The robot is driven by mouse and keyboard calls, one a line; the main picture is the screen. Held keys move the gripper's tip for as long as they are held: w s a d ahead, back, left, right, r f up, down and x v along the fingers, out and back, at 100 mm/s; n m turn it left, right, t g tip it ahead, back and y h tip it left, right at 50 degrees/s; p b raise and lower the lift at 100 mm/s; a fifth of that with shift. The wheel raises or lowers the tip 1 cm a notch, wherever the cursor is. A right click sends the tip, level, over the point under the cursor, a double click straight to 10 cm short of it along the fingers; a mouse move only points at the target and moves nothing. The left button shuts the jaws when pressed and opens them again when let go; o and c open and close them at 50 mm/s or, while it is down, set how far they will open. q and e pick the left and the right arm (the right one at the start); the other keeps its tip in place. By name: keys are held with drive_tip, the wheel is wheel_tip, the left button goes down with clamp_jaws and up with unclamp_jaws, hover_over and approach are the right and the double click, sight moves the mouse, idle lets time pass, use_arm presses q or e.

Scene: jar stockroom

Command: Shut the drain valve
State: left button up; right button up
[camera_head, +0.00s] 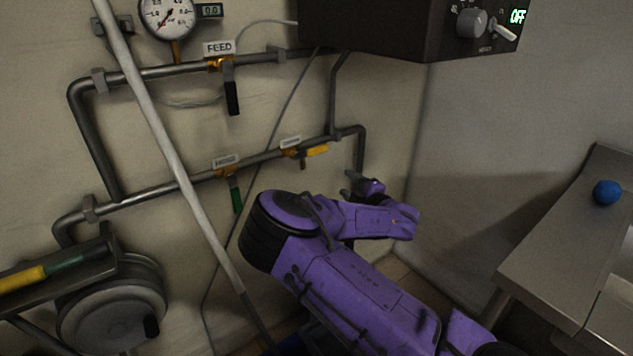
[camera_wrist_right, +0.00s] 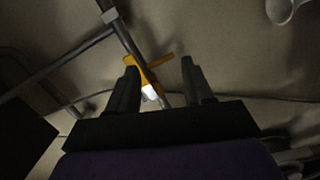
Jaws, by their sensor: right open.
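Two labelled valves sit on the lower wall pipe (camera_head: 150,194). I cannot read their small labels clearly, so I cannot tell which is the drain valve. The right one has a yellow lever (camera_head: 316,151) lying roughly along the pipe. The left one has a green lever (camera_head: 237,194) hanging down, across the pipe. My right gripper (camera_head: 363,184) is low and right of the yellow lever, apart from it. In the right wrist view it is open (camera_wrist_right: 158,78), with a yellow-orange valve part (camera_wrist_right: 146,75) and a bright label beyond the fingers. My left gripper is out of view.
Above, a pipe marked FEED has a hanging black lever (camera_head: 232,98) and a gauge (camera_head: 168,14). A dark control box (camera_head: 400,35) reading OFF overhangs at the top. A grey pole (camera_head: 165,130) crosses the left. A bench (camera_head: 560,245) with a blue ball (camera_head: 607,192) stands right.

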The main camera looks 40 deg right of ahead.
sight(319, 151)
drive_tip(key=w+a+r+n+t+y+b, duration=0.1)
drive_tip(key=w+r+n+t+y, duration=0.1)
drive_tip(key=w+r+n, duration=0.3)
drive_tip(key=w, duration=0.5)
drive_tip(key=w+d+p, duration=0.1)
drive_tip(key=w, duration=0.2)
drive_tip(key=shift+w+r, duration=0.15)
drive_tip(key=shift+r, duration=0.25)
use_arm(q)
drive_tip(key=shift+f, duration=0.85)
use_arm(e)
clamp_jaws()
